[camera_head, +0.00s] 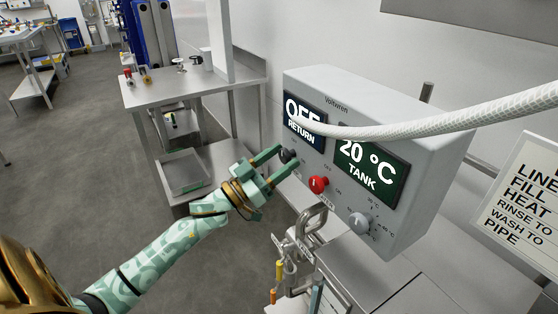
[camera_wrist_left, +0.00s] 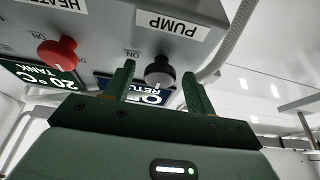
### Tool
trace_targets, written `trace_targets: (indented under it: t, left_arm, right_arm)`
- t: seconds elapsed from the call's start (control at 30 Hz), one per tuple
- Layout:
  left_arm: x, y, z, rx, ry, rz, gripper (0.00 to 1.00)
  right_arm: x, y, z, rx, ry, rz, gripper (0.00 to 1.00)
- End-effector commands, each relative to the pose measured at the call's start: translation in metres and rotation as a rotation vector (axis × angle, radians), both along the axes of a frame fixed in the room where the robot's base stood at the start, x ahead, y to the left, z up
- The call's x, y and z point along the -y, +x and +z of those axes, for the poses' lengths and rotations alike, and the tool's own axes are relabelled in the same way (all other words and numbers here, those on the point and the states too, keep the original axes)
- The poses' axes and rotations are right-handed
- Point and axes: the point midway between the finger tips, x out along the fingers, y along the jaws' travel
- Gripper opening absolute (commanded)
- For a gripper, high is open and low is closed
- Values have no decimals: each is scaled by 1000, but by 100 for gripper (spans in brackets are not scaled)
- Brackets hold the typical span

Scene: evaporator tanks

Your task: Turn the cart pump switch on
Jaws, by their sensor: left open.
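The pump switch is a dark round knob (camera_head: 287,156) on the front of a grey control box (camera_head: 420,160). The wrist view shows the dark knob (camera_wrist_left: 158,74) beside a label reading PUMP (camera_wrist_left: 168,24), with ON printed near it. My left gripper (camera_head: 289,154) is open, with one finger on each side of the knob. The gripper (camera_wrist_left: 158,69) frames the knob in the wrist view with gaps showing, but contact is unclear. A screen (camera_head: 303,112) above the knob reads OFF, RETURN. My right gripper is not in view.
A red knob (camera_head: 318,184) and a grey knob (camera_head: 359,222) sit right of the pump knob. A green screen (camera_head: 370,170) reads 20 °C, TANK. A white hose (camera_head: 450,118) crosses the box. A steel handle (camera_head: 309,219) with small tags stands below. A steel table (camera_head: 175,88) is behind.

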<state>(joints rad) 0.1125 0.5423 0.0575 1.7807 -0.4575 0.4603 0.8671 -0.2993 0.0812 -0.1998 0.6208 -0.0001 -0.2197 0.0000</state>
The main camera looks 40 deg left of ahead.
Motion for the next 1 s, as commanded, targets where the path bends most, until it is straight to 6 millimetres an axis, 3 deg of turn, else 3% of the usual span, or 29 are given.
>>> trace_targets:
  t: [0.07,0.23,0.63,1.0]
  left_arm:
    - [0,0,0,0,0,0,55]
    - [0,0,0,0,0,0,11]
    - [-1,0,-1,19,50,-1,12]
    - [-3,1,0,124,304,0,12]
  right_arm:
    - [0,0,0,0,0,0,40]
    - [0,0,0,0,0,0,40]
    - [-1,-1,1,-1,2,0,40]
    - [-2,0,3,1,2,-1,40]
